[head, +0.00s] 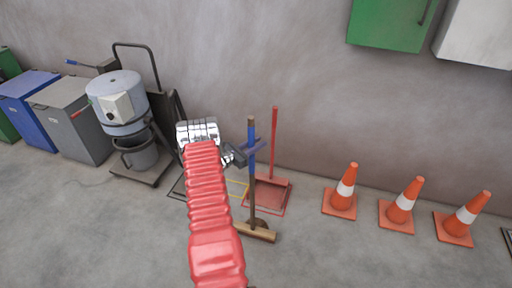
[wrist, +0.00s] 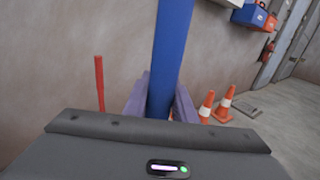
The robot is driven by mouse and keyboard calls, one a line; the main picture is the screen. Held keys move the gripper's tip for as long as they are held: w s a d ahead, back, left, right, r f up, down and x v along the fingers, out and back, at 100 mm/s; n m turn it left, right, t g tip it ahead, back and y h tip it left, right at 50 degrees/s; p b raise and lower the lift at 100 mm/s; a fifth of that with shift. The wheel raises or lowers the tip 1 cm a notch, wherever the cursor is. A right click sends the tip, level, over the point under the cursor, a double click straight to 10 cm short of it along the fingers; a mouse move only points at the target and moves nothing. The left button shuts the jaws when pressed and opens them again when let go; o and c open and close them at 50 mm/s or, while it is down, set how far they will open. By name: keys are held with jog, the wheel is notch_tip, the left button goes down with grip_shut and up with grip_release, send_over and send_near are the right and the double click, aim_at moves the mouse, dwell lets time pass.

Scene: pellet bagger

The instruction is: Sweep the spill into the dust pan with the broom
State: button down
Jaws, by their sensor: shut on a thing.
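My gripper (head: 254,147) is shut on the blue upper part of the broom handle. The broom (head: 252,185) stands upright, with its wooden head (head: 257,232) at the floor. In the wrist view the blue broom handle (wrist: 171,55) runs up between my gripper's two purple-grey fingers (wrist: 160,100). The red dust pan (head: 270,189) stands near the wall behind the broom, inside a red outline on the floor. Its long red handle (head: 274,135) rises upright, and it also shows left of the gripper in the wrist view (wrist: 99,82). I cannot make out the spill in either view.
Several orange cones (head: 343,190) stand to the right along the wall. A drum vacuum (head: 117,103) on a cart, a grey bin (head: 73,120) and a blue bin (head: 31,105) stand left. A green cabinet (head: 388,22) hangs above. The floor in front is clear.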

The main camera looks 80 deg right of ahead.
jog(key=shift+s+d, duration=0.6)
jog(key=shift+d, duration=6.4)
jog(key=a+r, duration=0.5)
jog(key=a, duration=0.1)
jog(key=shift+w, duration=0.3)
